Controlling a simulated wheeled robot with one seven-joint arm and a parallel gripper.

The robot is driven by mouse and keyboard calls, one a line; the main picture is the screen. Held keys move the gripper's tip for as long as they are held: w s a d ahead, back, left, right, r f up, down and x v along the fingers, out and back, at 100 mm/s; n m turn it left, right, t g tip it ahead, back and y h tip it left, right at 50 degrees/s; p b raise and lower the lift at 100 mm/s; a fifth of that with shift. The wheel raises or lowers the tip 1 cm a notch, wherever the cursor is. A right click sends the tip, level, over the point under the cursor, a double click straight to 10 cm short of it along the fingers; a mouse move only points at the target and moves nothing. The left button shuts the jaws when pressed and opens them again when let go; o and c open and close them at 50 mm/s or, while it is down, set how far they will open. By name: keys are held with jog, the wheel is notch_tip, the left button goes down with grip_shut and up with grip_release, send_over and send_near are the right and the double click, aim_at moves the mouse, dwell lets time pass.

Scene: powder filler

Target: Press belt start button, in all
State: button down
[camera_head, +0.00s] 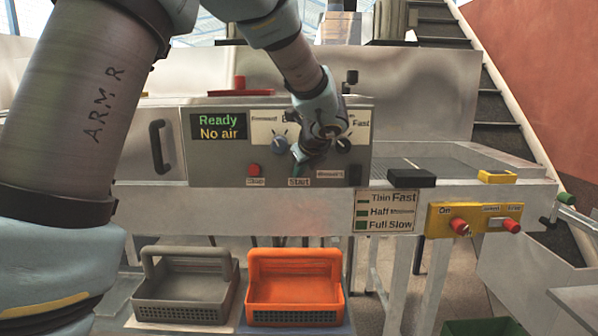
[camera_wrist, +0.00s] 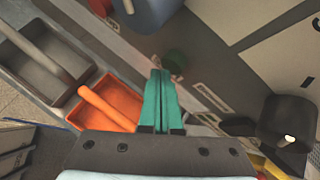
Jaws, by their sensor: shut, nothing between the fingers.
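The grey control panel (camera_head: 225,165) has a Start label (camera_head: 299,182), and the start button above it is hidden behind my gripper (camera_head: 297,168) in the head view. A red stop button (camera_head: 254,170) sits to the left on the same panel.
The panel display (camera_head: 219,127) reads "Ready" and "No air". A blue-grey knob (camera_head: 280,145) is near my wrist. Grey (camera_head: 185,312) and orange (camera_head: 295,318) baskets stand below. A yellow switch box (camera_head: 440,220) with red knobs is at the right.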

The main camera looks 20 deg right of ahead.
jog(key=shift+w+d, duration=0.2)
jog(key=shift+w, duration=0.25)
dwell(0.6)
dwell(0.4)
jog(key=shift+s+a, duration=0.4)
jog(key=shift+s, duration=0.4)
jog(key=shift+s+a+b, duration=0.3)
jog(key=shift+s+a, duration=0.05)
jog(key=shift+s, duration=0.4)
jog(key=shift+s+a+b, duration=0.35)
jog(key=shift+s, duration=0.45)
jog(key=shift+s+a+b, duration=0.3)
jog(key=shift+s+a, duration=0.05)
jog(key=shift+s, duration=0.4)
